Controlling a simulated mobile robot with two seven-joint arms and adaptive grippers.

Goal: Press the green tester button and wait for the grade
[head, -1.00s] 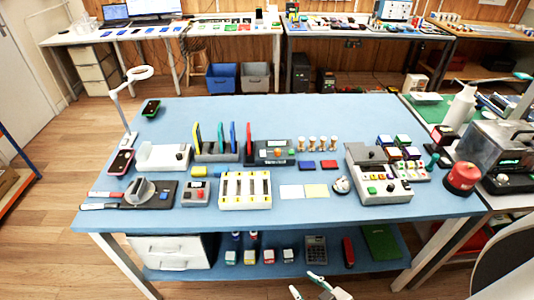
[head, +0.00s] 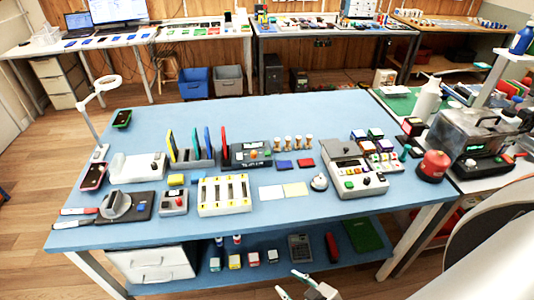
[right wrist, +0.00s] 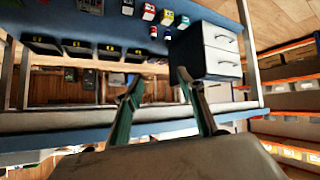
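A grey device (head: 361,186) with several coloured buttons stands at the right of the blue table. A green button (head: 349,185) shows on its front left. A smaller grey box (head: 174,203) with a red button stands at the front left. I cannot tell for certain which device is the tester. My right gripper (head: 291,283) is low in front of the table, well away from both devices. Its two fingers are apart and empty in the right wrist view (right wrist: 156,76). My left gripper is not in view.
A phone (head: 122,118) and a pink-edged phone (head: 94,176) lie at the table's left. A white cradle (head: 137,167), slotted rack (head: 225,195) and red canister (head: 433,166) stand on the tables. The blue table's (head: 270,113) back is clear. A shelf below holds small boxes.

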